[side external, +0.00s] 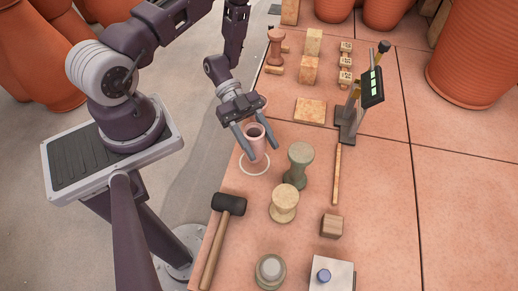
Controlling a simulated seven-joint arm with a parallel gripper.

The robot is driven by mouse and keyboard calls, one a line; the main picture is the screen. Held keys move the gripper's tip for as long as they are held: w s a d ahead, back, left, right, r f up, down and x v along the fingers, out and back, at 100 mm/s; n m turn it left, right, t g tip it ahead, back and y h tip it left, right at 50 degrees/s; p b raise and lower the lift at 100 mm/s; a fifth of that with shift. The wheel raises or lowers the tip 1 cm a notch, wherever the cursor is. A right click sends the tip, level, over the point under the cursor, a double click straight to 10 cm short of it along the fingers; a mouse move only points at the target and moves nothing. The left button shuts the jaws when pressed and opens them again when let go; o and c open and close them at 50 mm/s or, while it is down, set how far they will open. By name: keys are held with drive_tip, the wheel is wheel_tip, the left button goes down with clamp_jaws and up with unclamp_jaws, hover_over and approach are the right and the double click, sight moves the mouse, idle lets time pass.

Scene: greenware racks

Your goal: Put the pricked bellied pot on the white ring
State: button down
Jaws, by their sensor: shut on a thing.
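My gripper (265,151) is shut on a small pink pot (256,141) with a dark open mouth, one finger on each side of it. The pot is close to upright. The white ring (241,170) is a thin circle on the tabletop, directly around and below the pot's lower end in the side external view. I cannot tell whether the pot's base touches the table or hangs just above it. Prick marks on the pot are too small to make out.
A grey-green waisted pot (299,163) stands close to the right, with a cream waisted pot (284,203) nearer the front. A black-headed mallet (230,205) lies at the front left. A stand with a display (372,88) and a wooden stick (337,175) are farther right.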

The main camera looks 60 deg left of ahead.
drive_tip(key=shift+f, duration=1.1)
drive_tip(key=c, duration=0.6)
unclamp_jaws()
drive_tip(key=shift+f, duration=0.15)
drive_tip(key=shift+c, duration=0.2)
